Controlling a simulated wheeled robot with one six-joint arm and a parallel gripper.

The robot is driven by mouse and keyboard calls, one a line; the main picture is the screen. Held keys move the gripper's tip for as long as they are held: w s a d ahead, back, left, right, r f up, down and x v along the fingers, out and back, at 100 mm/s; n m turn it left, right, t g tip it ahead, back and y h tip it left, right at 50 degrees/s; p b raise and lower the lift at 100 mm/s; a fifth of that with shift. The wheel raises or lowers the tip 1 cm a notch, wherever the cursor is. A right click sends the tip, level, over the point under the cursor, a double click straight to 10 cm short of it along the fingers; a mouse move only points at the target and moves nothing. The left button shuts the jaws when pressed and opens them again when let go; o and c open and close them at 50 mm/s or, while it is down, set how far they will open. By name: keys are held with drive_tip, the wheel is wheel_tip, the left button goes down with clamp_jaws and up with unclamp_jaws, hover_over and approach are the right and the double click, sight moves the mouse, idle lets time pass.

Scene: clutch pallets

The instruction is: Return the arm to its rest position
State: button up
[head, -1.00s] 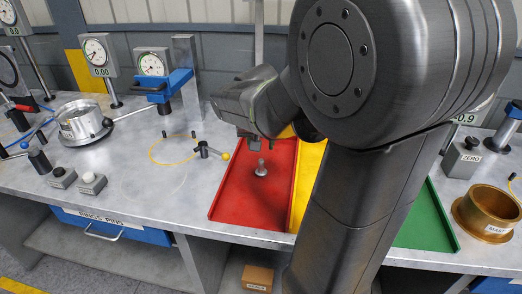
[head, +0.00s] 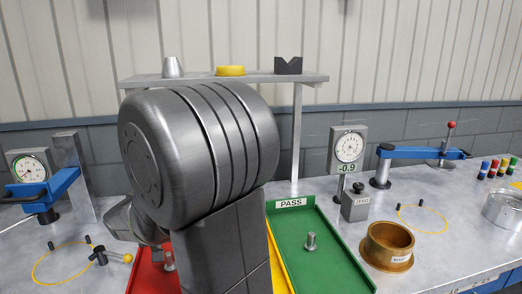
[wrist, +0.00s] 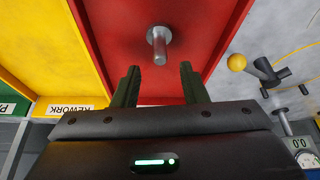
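My arm (head: 195,150) stands large in the middle left of the head view. It hides most of my gripper there. In the wrist view my gripper (wrist: 160,70) is open, its two dark fingers apart with nothing between them. A small grey metal pin (wrist: 158,42) stands on the red tray (wrist: 110,30) just beyond the fingertips in that picture, apart from them. In the head view the pin (head: 168,261) and red tray (head: 148,279) show partly beside my arm.
A yellow REWORK tray (wrist: 45,45) adjoins the red one. The green PASS tray (head: 335,270) holds another pin (head: 311,242). A brass ring (head: 388,246), a gauge (head: 348,148) and a ZERO block (head: 356,203) stand to the right. A shelf (head: 200,80) runs behind my arm.

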drive_tip(key=x, duration=0.5)
drive_tip(key=shift+w+f, duration=0.15)
drive_tip(key=shift+f, duration=0.25)
drive_tip(key=shift+w+a+r, duration=0.1)
drive_tip(key=shift+r, duration=0.9)
